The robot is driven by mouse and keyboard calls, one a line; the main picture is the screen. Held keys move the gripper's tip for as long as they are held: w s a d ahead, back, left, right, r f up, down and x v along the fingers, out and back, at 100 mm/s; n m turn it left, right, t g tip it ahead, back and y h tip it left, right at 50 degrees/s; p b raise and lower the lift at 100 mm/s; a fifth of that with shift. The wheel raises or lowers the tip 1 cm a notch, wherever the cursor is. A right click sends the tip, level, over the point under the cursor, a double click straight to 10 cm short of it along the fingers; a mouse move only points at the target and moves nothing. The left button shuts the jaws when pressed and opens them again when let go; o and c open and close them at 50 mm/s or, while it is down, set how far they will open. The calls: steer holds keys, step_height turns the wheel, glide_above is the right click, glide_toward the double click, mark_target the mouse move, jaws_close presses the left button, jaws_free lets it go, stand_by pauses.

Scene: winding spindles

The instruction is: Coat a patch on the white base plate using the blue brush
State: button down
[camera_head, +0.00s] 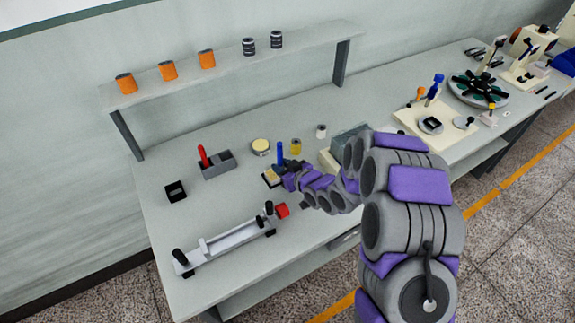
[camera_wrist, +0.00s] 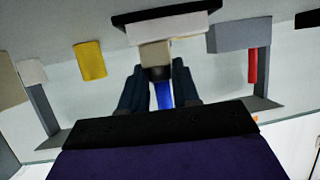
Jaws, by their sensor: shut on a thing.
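The blue brush (camera_head: 280,152) stands roughly upright in the head view, with my gripper (camera_head: 287,176) around it. In the wrist view my gripper (camera_wrist: 160,80) is shut on the brush's blue handle (camera_wrist: 164,97). The brush's pale head (camera_wrist: 155,53) meets or overlaps a white block-like plate (camera_wrist: 185,24) on a black base (camera_wrist: 150,15); I cannot tell whether they touch. In the head view the small black-edged plate (camera_head: 268,180) is below the brush, partly hidden by my gripper, with a yellowish area showing.
A red-handled tool (camera_head: 203,155) stands in a grey holder (camera_head: 222,168) to the left. A yellow cylinder (camera_head: 295,147) and a pale round tin (camera_head: 261,146) stand behind. A long grey fixture (camera_head: 230,243) lies in front.

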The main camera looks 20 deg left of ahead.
steer(key=shift+s+a+b, duration=0.25)
steer(key=shift+s+a, duration=0.65)
steer(key=shift+s, duration=0.2)
steer(key=shift+s+a+b, duration=0.25)
steer(key=shift+s+a, duration=0.65)
steer(key=shift+s, duration=0.15)
steer(key=shift+r+p, duration=0.15)
steer(key=shift+p, duration=0.15)
steer(key=shift+w+d, duration=0.1)
steer(key=shift+w, duration=0.05)
steer(key=shift+w+d+r+p, duration=0.15)
steer(key=shift+w+d+p, duration=0.6)
steer(key=shift+w, duration=0.25)
steer(key=shift+w+d+p, duration=0.65)
steer(key=shift+w+d, duration=0.25)
steer(key=shift+d, duration=0.05)
steer(key=shift+w+d+p, duration=0.6)
steer(key=shift+w, duration=0.25)
steer(key=shift+w+d, duration=0.3)
steer(key=shift+w, duration=0.05)
